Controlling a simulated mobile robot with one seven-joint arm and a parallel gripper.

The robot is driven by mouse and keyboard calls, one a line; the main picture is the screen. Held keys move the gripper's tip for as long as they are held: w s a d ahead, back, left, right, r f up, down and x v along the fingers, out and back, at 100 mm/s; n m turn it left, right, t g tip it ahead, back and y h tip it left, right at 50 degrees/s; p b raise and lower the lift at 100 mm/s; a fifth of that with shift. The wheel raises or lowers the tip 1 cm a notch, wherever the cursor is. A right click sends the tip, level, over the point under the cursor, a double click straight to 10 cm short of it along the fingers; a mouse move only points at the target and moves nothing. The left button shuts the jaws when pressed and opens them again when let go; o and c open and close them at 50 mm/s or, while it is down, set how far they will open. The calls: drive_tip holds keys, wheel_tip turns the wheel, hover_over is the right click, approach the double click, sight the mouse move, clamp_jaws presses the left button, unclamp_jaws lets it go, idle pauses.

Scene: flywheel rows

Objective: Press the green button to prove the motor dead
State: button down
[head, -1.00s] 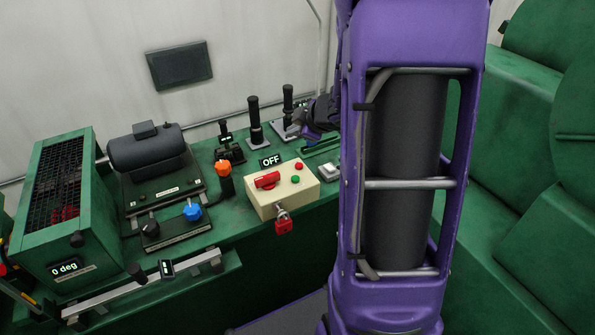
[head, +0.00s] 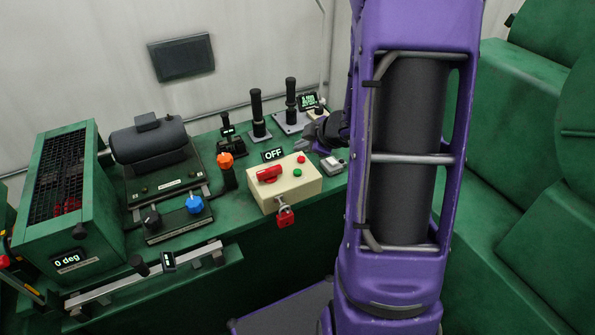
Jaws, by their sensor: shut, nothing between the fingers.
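The cream switch box (head: 300,194) stands on the green bench in the middle of the head view. Its green button (head: 297,173) is on the top face, in front of a red button (head: 301,160). A red rotary handle (head: 268,174) is on the left of the top, and a red padlock (head: 286,217) hangs at the front. An OFF sign (head: 273,155) stands behind the box. The motor (head: 149,141) is a dark cylinder at the left. My gripper (head: 304,147) is shut and empty, behind and a little right of the box, partly hidden by my purple arm.
Black levers (head: 257,110) stand behind my gripper. A small white switch (head: 333,164) is right of the box. An orange knob (head: 225,160) and a blue knob (head: 194,204) are to its left. A green caged unit (head: 60,200) reads 0 deg.

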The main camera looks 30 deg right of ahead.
drive_tip(key=shift+f+b, duration=2.15)
drive_tip(key=shift+f, duration=0.65)
drive_tip(key=shift+f, duration=0.45)
drive_tip(key=shift+f+b, duration=0.4)
drive_tip(key=shift+b, duration=0.1)
idle(0.4)
drive_tip(key=shift+r, duration=0.1)
drive_tip(key=shift+r+p, duration=0.8)
drive_tip(key=shift+p, duration=0.2)
wheel_tip(320, 180, up, 5)
drive_tip(key=p, duration=0.4)
drive_tip(key=shift+p, duration=0.3)
